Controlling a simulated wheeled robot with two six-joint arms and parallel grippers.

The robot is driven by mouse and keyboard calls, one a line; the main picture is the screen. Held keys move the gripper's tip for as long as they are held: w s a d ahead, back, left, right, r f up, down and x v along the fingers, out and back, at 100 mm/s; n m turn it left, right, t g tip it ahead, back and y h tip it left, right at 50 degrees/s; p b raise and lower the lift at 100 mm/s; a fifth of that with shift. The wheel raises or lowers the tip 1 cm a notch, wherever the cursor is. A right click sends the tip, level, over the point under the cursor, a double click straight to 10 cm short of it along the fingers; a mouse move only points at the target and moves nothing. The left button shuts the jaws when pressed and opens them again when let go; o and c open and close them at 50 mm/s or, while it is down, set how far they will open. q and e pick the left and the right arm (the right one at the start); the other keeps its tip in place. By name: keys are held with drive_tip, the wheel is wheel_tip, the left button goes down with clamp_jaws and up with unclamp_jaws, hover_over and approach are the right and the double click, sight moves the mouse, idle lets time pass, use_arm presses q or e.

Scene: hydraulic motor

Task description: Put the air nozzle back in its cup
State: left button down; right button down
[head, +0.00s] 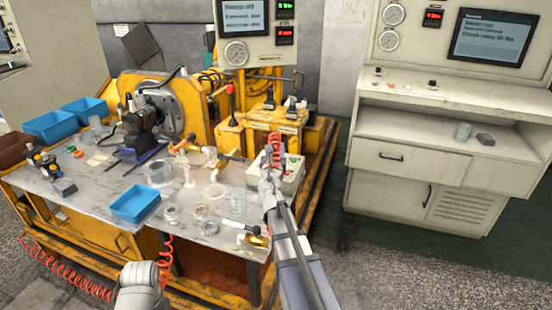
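A red coiled hose shows at the table's lower left (62,277), and another stretch of red coil rises beside my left arm. I cannot make out the air nozzle itself for certain. A short red coiled piece (275,139) shows at the tip of my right gripper (272,158); I cannot tell whether it is held or lies behind. My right gripper is over the table's right side, by a pale control box (291,172). Its fingers are too small to read. I cannot single out the nozzle's cup. Only a rounded part of my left arm shows at the bottom edge; its fingers are hidden.
Blue bins (52,126) stand at the left. A motor (148,125) sits at the back. A console (440,150) stands right.

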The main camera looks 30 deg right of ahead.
drive_tip(key=shift+f+b, duration=2.2)
drive_tip(key=shift+f, duration=0.05)
drive_tip(key=shift+f+b, duration=0.4)
drive_tip(key=shift+f+b, duration=1.35)
drive_tip(key=shift+f, duration=0.15)
drive_tip(key=shift+f+b, duration=0.85)
drive_tip(key=shift+b, duration=0.15)
drive_tip(key=shift+c, duration=2.1)
unclamp_jaws()
drive_tip(key=shift+s, duration=0.1)
